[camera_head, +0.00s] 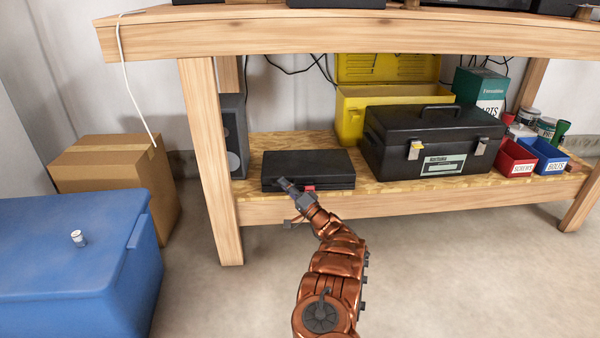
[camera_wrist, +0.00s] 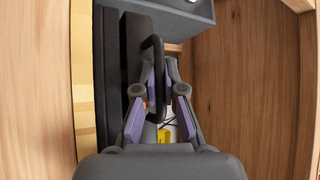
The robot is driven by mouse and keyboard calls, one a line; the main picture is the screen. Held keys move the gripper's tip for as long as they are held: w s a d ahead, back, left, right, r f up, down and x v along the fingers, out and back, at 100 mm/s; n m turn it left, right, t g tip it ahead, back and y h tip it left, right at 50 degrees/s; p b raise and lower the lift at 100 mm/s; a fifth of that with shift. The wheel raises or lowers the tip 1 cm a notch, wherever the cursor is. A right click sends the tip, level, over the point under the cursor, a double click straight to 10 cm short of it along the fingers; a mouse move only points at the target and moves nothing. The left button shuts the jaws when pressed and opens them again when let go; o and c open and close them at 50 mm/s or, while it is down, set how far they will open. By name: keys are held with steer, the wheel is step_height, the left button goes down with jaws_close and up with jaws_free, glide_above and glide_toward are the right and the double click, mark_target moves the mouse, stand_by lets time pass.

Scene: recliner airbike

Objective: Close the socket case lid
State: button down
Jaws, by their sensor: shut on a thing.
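The black socket case (camera_head: 308,165) lies flat on the lower shelf of the workbench, and its lid looks down over the base. I cannot tell whether the lid is fully seated. My gripper (camera_head: 287,185) is at the front of the case, left of its middle. In the wrist view the dark side of the case (camera_wrist: 135,45) runs along the left of my gripper (camera_wrist: 164,80). The fingers are shut on the black handle loop (camera_wrist: 152,45) of the case. The fingers hide part of the handle and of the case front.
A black toolbox (camera_head: 425,140) stands right of the case, with a yellow box (camera_head: 349,112) behind it. A speaker (camera_head: 236,135) and a table leg (camera_head: 208,150) are at the left. The bench top (camera_head: 330,30) overhangs the shelf. The floor in front is clear.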

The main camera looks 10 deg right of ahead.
steer(key=shift+s+a+f, duration=0.1)
steer(key=shift+a+f, duration=0.05)
steer(key=shift+f, duration=0.2)
steer(key=shift+a, duration=0.3)
steer(key=c, duration=1.6)
jaws_free()
steer(key=shift+d+r, duration=0.1)
steer(key=shift+d, duration=0.4)
steer(key=shift+o, duration=0.3)
steer(key=shift+d, duration=0.3)
steer(key=v, duration=1.2)
